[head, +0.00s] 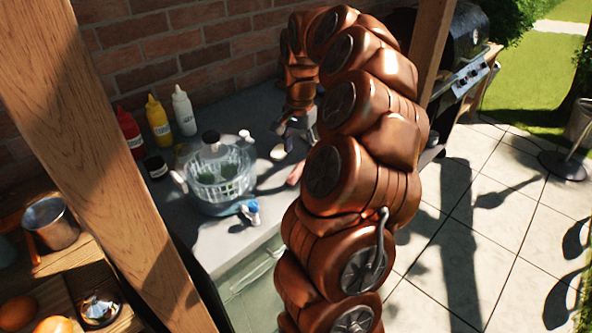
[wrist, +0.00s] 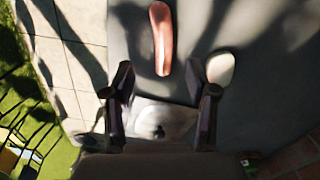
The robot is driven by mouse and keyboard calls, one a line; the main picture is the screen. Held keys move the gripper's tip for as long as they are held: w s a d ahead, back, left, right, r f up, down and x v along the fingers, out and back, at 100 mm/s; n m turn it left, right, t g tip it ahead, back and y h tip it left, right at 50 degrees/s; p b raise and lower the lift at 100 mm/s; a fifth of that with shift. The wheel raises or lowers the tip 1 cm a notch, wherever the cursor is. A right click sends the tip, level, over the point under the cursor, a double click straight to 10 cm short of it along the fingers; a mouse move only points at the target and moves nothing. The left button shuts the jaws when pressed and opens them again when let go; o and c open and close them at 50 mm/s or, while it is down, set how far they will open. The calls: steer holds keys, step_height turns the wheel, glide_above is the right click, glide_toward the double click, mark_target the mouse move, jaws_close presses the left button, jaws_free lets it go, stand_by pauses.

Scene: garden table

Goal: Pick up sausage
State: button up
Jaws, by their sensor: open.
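The sausage (wrist: 161,38) is a long, slightly curved pinkish-red piece lying on the grey counter (wrist: 262,70). In the wrist view it lies at the top centre, its near end close to the gap between the fingertips. In the head view the sausage (head: 295,173) shows partly, beside my arm. My gripper (wrist: 159,82) is open and empty, with its two dark fingers spread apart. In the head view my gripper (head: 297,133) is over the counter behind the sausage, partly hidden by my arm.
A white oval thing (wrist: 220,69) lies beside the right finger. A clear bowl with a basket (head: 220,178) stands left on the counter. Red (head: 130,132), yellow (head: 158,121) and white (head: 183,110) bottles stand by the brick wall. The counter edge borders tiled floor.

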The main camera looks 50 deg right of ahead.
mark_target(299, 169)
steer(key=shift+d+f+p, duration=0.2)
steer(key=shift+f+p, duration=1.2)
steer(key=shift+f, duration=2.35)
jaws_close()
